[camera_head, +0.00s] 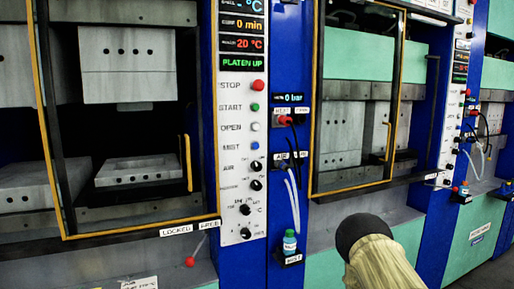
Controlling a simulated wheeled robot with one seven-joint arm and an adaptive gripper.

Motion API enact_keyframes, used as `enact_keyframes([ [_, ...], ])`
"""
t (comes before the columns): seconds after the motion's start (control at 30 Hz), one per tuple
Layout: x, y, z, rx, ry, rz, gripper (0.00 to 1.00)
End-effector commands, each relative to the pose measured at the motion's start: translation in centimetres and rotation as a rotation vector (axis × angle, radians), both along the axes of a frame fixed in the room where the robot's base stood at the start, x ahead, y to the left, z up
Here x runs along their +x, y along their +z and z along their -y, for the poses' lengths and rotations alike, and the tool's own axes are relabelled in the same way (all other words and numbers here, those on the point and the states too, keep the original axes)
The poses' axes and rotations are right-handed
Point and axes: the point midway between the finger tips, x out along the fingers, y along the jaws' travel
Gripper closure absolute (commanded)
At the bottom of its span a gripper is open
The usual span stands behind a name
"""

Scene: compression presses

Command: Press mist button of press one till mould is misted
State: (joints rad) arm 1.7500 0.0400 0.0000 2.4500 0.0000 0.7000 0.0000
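The nearest press has a white control panel (231,190) with a column of labelled buttons. Its mist button (255,146) is small and blue, beside the label MIST, below the white OPEN button. A grey mould block (140,171) with holes in its front lies on the lower platen behind the yellow-edged guard. A second grey block (125,65) hangs above it, with a dark gap between them. I see no mist on the blocks. No number marks this press as press one. My gripper is not in view; a beige, dark-ended part at the bottom right appears to be my arm.
A display (241,62) reads PLATEN UP. Red STOP (257,86) and green START (255,107) buttons sit above the mist button. A hose and a small bottle (290,242) hang on the blue column to the right. A red-knobbed lever (191,261) sticks out below the guard.

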Motion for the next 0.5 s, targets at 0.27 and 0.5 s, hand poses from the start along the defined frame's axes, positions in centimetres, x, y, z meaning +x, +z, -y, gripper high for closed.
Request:
enact_keyframes([
  [0.27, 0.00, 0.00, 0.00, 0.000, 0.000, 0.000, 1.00],
  [0.5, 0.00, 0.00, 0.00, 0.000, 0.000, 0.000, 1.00],
])
